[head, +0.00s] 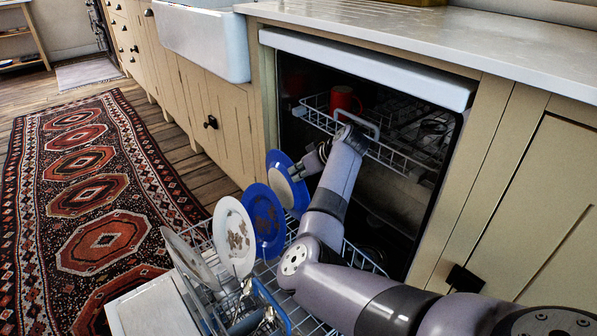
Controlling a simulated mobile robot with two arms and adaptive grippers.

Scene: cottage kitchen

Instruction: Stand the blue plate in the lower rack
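A blue plate (276,168) with a pale centre is upright and tilted above the back of the lower rack (352,256). My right gripper (296,171) is at its right edge and appears shut on the rim; the fingertips are small here. A second blue plate (268,222), with brown stains, stands in the lower rack just in front and partly covers the held one. Whether the held plate's bottom edge touches the rack is hidden. My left gripper is not in view.
A stained white plate (233,238) and another white plate (190,258) stand further left in the rack. A blue-edged cutlery basket (270,306) is in front. The upper rack (385,155) holds a red mug (345,101). The worktop (430,42) overhangs the dishwasher.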

